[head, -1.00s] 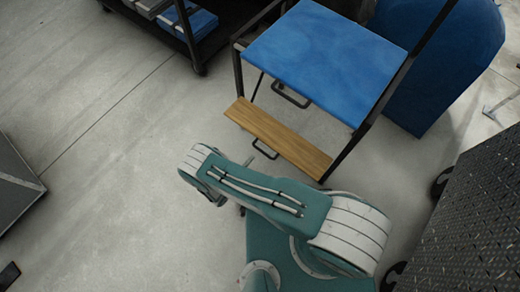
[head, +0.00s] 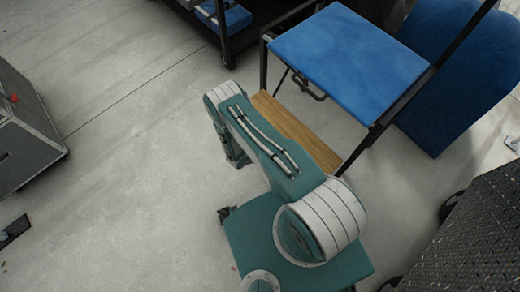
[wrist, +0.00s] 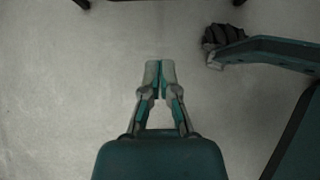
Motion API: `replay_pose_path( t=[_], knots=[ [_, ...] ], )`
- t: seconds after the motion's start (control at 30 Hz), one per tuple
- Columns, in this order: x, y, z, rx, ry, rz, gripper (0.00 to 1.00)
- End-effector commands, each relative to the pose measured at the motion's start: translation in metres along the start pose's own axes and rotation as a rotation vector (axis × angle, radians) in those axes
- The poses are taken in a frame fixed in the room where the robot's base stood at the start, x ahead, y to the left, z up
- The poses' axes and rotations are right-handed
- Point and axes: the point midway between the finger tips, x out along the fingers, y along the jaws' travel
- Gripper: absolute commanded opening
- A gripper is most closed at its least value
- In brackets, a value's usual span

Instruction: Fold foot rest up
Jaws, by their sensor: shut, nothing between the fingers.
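The foot rest is a wooden board (head: 295,125) low on the front of a chair with a blue seat (head: 350,55). It juts out flat below the seat in the head view. My arm hides part of its near edge. My gripper (wrist: 160,66) shows in the wrist view over bare floor, its fingertips together with nothing between them. In the head view my arm covers the gripper, so its exact distance to the board cannot be told.
A dark handle (head: 310,90) sits under the seat. A wheeled rack (head: 225,30) stands behind left, a grey case (head: 25,140) at far left, and a dark textured box (head: 470,235) at right.

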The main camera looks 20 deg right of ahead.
Motion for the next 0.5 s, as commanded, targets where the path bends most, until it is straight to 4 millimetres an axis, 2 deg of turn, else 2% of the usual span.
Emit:
replay_pose_path(
  t=[0.17,0.5],
  knots=[
    [0.010,-0.003,0.002,0.038,0.016,-0.009,0.00],
    [0.065,-0.003,0.000,0.037,0.012,-0.009,0.00]
  ],
)
